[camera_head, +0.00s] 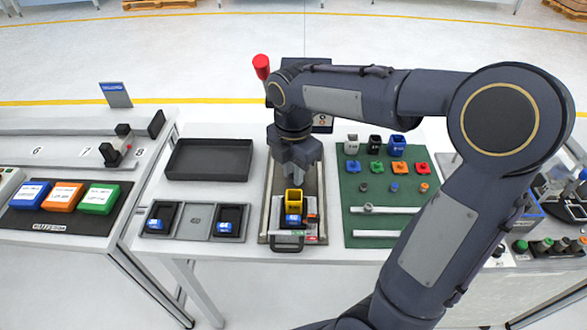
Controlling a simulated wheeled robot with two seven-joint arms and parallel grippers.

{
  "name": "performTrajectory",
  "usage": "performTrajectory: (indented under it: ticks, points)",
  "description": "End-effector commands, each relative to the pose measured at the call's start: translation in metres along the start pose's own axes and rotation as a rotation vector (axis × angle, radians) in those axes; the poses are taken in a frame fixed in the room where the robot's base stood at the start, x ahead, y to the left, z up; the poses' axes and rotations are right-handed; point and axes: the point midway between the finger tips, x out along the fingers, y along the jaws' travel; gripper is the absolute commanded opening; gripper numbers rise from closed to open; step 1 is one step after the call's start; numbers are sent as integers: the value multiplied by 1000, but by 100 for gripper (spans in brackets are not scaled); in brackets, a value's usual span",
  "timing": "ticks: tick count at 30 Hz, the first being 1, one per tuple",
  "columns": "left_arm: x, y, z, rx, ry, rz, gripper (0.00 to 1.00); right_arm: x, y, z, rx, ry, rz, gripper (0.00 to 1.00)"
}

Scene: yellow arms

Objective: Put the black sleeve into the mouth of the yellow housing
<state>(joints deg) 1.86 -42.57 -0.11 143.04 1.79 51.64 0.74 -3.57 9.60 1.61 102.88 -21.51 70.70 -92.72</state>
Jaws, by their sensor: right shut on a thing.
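The yellow housing (294,197) stands on the fixture plate (267,222) in the middle of the table. My right gripper (294,182) points down just above and behind the housing, with its jaws shut. What it holds is hidden by the fingers and the housing; the black sleeve does not show clearly anywhere else, so I take it to be in these jaws. I cannot tell whether the sleeve touches the housing's mouth. My left gripper is not in view.
A green mat (353,225) at right carries several coloured blocks, small rings and light bars. An empty dark tray (208,160) lies at left, behind shallow trays with blue parts (226,226). My right arm covers the table's right side. A red lamp (261,67) rises behind.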

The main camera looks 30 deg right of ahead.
Motion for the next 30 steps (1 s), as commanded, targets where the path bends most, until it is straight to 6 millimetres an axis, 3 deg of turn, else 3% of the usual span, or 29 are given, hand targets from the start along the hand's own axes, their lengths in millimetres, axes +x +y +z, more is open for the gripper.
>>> performTrajectory:
  ticks: [18,30]
  points:
    - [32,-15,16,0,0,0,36,46,0,0,0,0,-1,0]
    - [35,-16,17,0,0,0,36,52,0,0,0,0,-1,0]
